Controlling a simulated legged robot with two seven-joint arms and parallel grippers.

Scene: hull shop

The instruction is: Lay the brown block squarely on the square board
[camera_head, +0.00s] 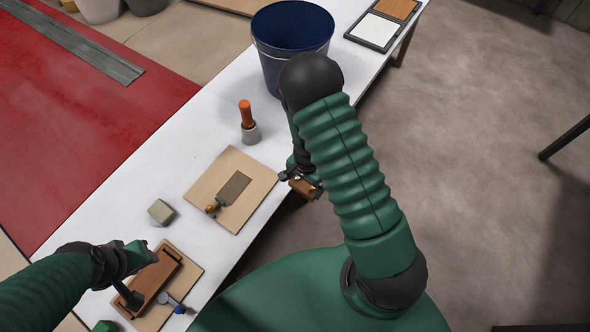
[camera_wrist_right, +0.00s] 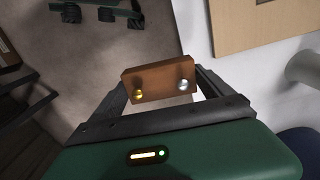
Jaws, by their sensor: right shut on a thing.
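My right gripper (camera_head: 302,182) is shut on the brown block (camera_head: 304,189), just past the table's right edge, beside the square board. In the right wrist view the brown block (camera_wrist_right: 158,84) sits between the fingers, with a gold and a silver ball on its face. The tan square board (camera_head: 208,184) lies flat on the white table, with a grey-brown rectangle (camera_head: 234,188) and a small brass-knobbed tool on it. Its edge shows in the right wrist view (camera_wrist_right: 260,30), apart from the block. My left gripper (camera_head: 135,277) is at a brown wooden tray (camera_head: 158,280); its grip is unclear.
The tray lies on another tan board (camera_head: 184,278), beside a blue-knobbed tool (camera_head: 172,302). A grey-beige block (camera_head: 161,212) and an orange-handled tool in a grey cup (camera_head: 249,122) stand nearby. A dark blue bucket (camera_head: 290,45) stands behind my right arm. Floor lies to the right.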

